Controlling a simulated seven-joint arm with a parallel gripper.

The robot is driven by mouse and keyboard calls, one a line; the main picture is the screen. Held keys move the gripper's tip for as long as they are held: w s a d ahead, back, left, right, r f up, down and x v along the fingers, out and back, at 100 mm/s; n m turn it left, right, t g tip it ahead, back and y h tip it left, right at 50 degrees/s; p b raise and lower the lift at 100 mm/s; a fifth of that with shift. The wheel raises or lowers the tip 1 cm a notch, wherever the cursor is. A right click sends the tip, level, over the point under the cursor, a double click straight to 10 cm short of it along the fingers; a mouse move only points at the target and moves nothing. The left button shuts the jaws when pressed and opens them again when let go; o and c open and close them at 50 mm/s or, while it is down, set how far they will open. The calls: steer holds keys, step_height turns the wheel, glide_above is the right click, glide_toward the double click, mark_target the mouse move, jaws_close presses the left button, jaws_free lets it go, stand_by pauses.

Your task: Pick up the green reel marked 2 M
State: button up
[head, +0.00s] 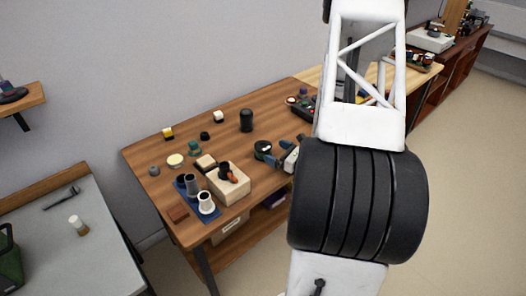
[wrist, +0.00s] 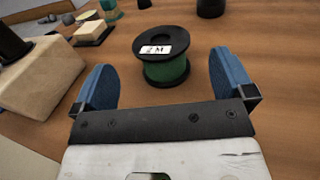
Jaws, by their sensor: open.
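The green reel (wrist: 166,70) has black end discs and a white label reading 2 M on its upper disc. It stands upright on the wooden table just ahead of my gripper, roughly centred between the fingers in the wrist view. In the head view the reel (head: 262,147) shows as a dark round shape near the table's right side, partly hidden by my gripper. My gripper (wrist: 161,73) is open, with blue fingers to the left and right of the reel's near side. Gaps show between fingers and reel, and nothing is held.
A pale wooden block (wrist: 38,80) with a dark item on top stands close to my left finger. A black cylinder (head: 246,120) stands behind the reel. A teal item (head: 194,148), a small light block (head: 206,162) and a blue mat (head: 184,190) with cups lie left.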

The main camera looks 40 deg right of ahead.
mark_target(266, 147)
steer(key=shift+w, duration=0.1)
stand_by(0.3)
steer(key=shift+x, duration=2.45)
steer(key=c, duration=1)
steer(key=shift+r, duration=0.2)
steer(key=shift+r, duration=1.15)
steer(key=s+a+r, duration=0.2)
steer(key=s+a, duration=0.7)
steer(key=s, duration=0.4)
steer(key=shift+s+r, duration=0.15)
steer(key=shift+s, duration=0.05)
